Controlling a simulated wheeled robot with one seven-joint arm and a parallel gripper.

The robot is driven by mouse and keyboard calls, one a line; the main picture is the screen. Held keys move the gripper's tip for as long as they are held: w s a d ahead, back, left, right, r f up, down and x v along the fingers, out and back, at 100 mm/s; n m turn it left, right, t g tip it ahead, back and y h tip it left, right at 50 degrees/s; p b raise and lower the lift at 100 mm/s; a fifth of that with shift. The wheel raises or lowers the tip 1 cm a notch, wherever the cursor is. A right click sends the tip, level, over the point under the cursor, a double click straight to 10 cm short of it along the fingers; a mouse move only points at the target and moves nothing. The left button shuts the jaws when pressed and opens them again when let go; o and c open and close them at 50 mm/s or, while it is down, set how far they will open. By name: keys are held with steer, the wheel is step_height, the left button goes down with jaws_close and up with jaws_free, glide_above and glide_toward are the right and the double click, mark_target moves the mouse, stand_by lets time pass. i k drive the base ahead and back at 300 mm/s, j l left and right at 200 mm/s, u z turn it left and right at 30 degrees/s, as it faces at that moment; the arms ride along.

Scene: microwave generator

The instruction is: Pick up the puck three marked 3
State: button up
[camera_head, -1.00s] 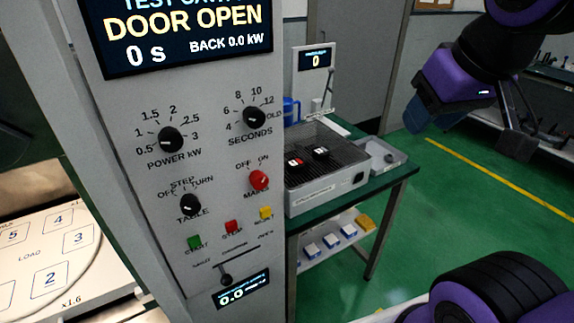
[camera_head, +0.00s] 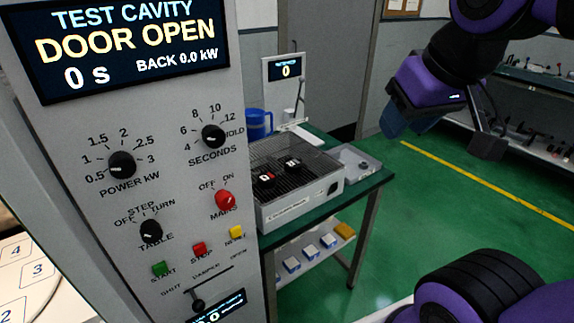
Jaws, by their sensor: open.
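Two small dark pucks sit on the wire-mesh top of a grey metal box (camera_head: 300,203) on the green-topped table. The nearer puck (camera_head: 267,179) shows a red and white mark. The farther puck (camera_head: 292,163) shows a small pale mark. Both marks are too small to read, so I cannot tell which puck is marked 3. My gripper (camera_head: 443,136) is at the upper right, open and empty, its two fingers spread apart. In the picture it is well to the right of the pucks, over the green floor, and touches nothing.
The tall control panel (camera_head: 185,260) with knobs and a "DOOR OPEN" display fills the left. Floor right of the table is clear.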

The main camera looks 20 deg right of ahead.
mark_target(292, 166)
steer(key=i+l, duration=0.2)
steer(key=l, duration=0.15)
steer(key=i+l, duration=0.25)
steer(key=l, duration=0.15)
steer(key=i+l, duration=0.2)
steer(key=l, duration=0.15)
